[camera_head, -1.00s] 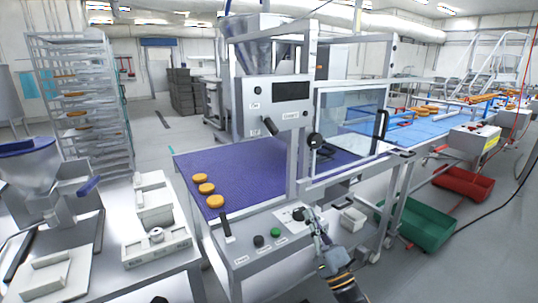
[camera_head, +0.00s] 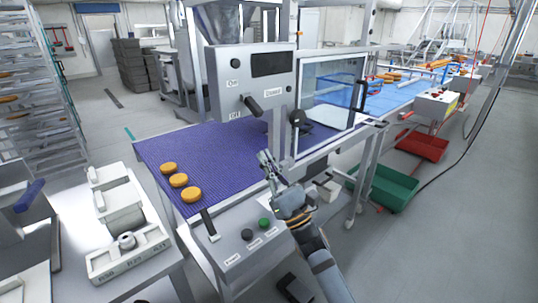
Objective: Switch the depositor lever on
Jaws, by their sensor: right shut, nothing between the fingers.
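The depositor lever (camera_head: 251,105) is a black handle on the front of the grey depositor box (camera_head: 225,72). It slants down to the right, with an "On" label above left and an "Off" label below left. My right gripper (camera_head: 266,158) is shut and empty. In the picture it is below the lever, in front of the purple belt's right end, and apart from the lever. My left gripper is out of view.
Three round orange cakes (camera_head: 179,180) lie on the purple belt (camera_head: 215,150). A control panel with buttons (camera_head: 247,235) is below my right gripper. A clear guard door (camera_head: 328,95) with a black knob stands right of the lever. Green (camera_head: 385,188) and red (camera_head: 421,146) crates sit on the floor.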

